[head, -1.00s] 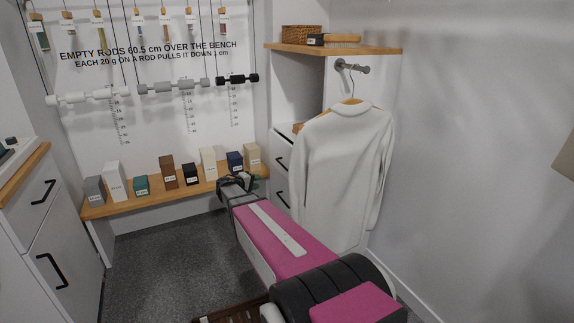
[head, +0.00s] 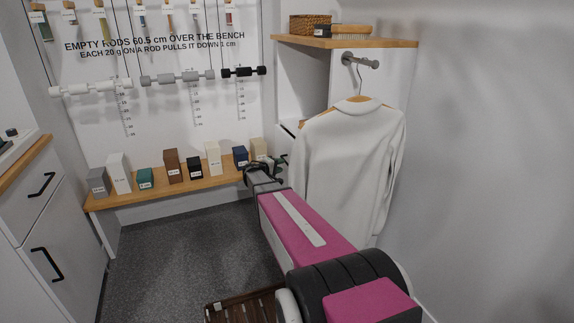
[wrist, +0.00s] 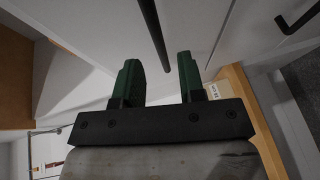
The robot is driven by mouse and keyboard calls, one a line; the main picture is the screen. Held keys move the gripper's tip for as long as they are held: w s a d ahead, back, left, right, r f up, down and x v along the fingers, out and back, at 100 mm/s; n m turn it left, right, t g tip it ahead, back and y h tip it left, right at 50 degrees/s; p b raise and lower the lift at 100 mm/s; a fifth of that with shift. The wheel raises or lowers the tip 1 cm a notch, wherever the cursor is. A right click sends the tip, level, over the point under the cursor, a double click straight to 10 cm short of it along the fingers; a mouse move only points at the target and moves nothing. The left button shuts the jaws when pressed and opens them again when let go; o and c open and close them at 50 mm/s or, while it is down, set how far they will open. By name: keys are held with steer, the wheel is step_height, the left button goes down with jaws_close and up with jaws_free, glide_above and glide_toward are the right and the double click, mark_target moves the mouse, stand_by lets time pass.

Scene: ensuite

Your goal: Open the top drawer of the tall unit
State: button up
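The tall unit (head: 302,83) stands right of the bench, with a wooden top shelf and drawers below. Its drawer fronts are mostly hidden by a white garment and my arm in the head view. My gripper (head: 265,171) is in front of them at about bench-top height. In the wrist view, my gripper (wrist: 158,75) has its two green fingers apart. A dark bar handle (wrist: 153,35) on a pale front reaches between and beyond the fingertips. I cannot tell whether a finger touches it. A second dark handle (wrist: 298,19) is at the upper right.
The white garment (head: 347,155) hangs from a rail close to the right of my arm. The bench (head: 135,197) carries several small boxes near my gripper. A dark slatted item (head: 240,303) lies low in front. The grey floor (head: 185,255) between the units is clear.

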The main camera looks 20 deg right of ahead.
mark_target(287, 163)
steer(key=shift+x, duration=2.7)
steer(key=shift+c, duration=0.4)
jaws_close()
